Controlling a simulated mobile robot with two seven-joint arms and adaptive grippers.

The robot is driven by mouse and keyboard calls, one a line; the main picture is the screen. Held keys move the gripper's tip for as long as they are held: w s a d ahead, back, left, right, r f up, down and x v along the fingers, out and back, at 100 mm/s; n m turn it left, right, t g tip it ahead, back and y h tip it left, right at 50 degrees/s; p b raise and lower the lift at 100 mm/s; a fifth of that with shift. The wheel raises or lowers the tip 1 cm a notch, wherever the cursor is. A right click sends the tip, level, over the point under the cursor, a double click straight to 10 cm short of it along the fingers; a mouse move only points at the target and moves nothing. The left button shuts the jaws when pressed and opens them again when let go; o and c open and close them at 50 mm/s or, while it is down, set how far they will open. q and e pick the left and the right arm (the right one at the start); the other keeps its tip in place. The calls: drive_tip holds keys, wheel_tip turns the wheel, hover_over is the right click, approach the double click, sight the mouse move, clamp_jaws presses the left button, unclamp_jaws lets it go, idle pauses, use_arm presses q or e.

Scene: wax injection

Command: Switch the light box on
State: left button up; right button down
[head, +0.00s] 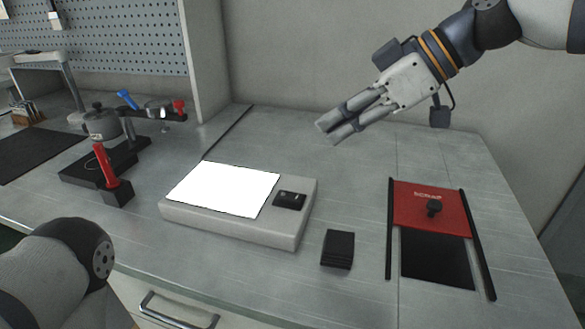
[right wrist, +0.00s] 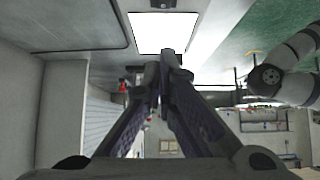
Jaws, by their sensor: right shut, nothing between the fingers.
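The light box (head: 240,226) is a low grey box on the worktop, with a bright white panel (head: 225,189) that looks lit. A small black control plate (head: 289,199) with a switch sits on its top, right of the panel. My right gripper (head: 331,132) is shut and empty, held in the air above and behind the light box, apart from it. In the right wrist view the closed fingers (right wrist: 167,58) point toward the bright panel (right wrist: 163,32) at the top. My left arm shows at the lower left of the head view, but its gripper is out of view.
A black block (head: 338,249) lies right of the light box. A red and black sliding tray (head: 432,204) with dark rails lies further right. A clamp-like device with red and blue handles (head: 103,126) stands at left. The worktop (head: 350,180) behind the block is clear.

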hover_over(283, 191)
drive_tip(key=d, duration=0.2)
drive_tip(key=f, duration=0.6)
drive_tip(key=shift+s+a+f, duration=0.1)
drive_tip(key=shift+s+f, duration=0.25)
drive_tip(key=shift+f, duration=0.05)
drive_tip(key=f, duration=0.3)
drive_tip(key=shift+w+a+f, duration=0.1)
drive_tip(key=shift+a+f, duration=0.1)
drive_tip(key=shift+f, duration=0.4)
drive_tip(key=shift+a+f, duration=0.25)
drive_tip(key=shift+f, duration=0.15)
drive_tip(key=shift+d, duration=0.2)
drive_tip(key=shift+s+d+f, duration=0.1)
drive_tip(key=shift+s+d, duration=0.15)
drive_tip(key=shift+d, duration=0.4)
